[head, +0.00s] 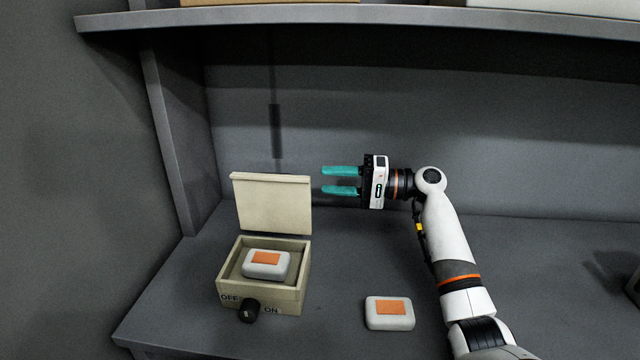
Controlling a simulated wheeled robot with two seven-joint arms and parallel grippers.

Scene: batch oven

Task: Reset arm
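My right gripper (341,181) is at the picture's centre, above the bench and to the right of the oven's raised lid. Its two teal fingers point left, apart, with nothing between them. The beige box oven (290,298) stands on the bench with its lid (272,203) upright. A white block with an orange patch (266,264) lies inside it. The black knob (249,310) sits on the front between the OFF and ON marks. My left gripper is not in view.
A second white block with an orange patch (389,313) lies on the grey bench (340,265), right of the oven. A shelf (400,15) runs overhead. A side upright (175,140) stands at left. A dark object (633,287) is cut off at the right edge.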

